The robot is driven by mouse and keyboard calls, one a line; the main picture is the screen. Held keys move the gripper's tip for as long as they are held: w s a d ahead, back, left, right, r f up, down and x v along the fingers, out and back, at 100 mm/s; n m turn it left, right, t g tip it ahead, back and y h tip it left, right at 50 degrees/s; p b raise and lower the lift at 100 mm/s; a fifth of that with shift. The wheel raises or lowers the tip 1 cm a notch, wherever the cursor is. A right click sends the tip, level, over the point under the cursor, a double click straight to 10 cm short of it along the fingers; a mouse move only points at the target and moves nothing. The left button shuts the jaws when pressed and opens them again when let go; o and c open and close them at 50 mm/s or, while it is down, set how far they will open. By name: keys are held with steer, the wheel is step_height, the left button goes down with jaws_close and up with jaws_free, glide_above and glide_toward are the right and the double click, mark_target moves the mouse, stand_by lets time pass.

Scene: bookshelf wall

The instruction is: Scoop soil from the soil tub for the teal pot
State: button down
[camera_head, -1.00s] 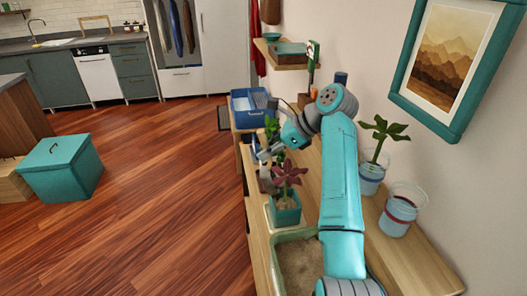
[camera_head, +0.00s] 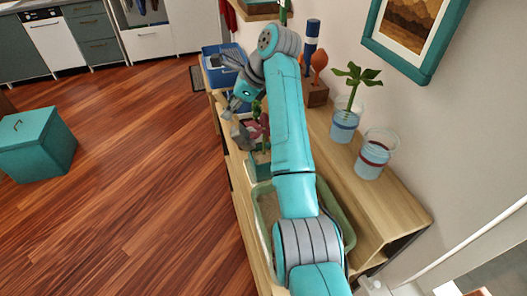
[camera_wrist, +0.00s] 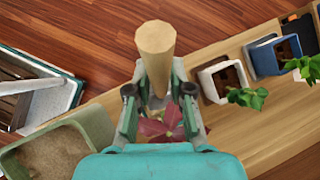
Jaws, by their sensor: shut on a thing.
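The soil tub (camera_head: 347,228), pale green with brown soil, stands on the wooden bench, partly hidden behind my arm. It also shows at the lower left of the wrist view (camera_wrist: 96,124). The teal pot (camera_head: 257,164) with a dark red plant is just beyond the tub, mostly covered by my arm. Its red leaves show under my gripper in the wrist view. My gripper (camera_wrist: 158,96) is shut on a light wooden handle (camera_wrist: 155,45). In the head view my gripper (camera_head: 236,103) is above the bench's left side, beyond the tub. The tool's far end cannot be made out clearly.
A white pot (camera_wrist: 206,84) and a blue pot (camera_wrist: 263,60) with green plants stand along the bench. Two clear buckets (camera_head: 375,158) (camera_head: 343,128) stand by the wall. A blue crate (camera_head: 212,75) is at the far end. Open floor lies left.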

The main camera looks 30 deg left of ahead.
steer(key=s+a+f+t+h, duration=0.4)
steer(key=s+a+h, duration=0.3)
steer(key=a, duration=0.4)
steer(key=shift+s+a+f+n+t, duration=0.2)
steer(key=shift+s+n+t, duration=0.2)
steer(key=shift+s+t, duration=0.4)
steer(key=shift+a, duration=0.1)
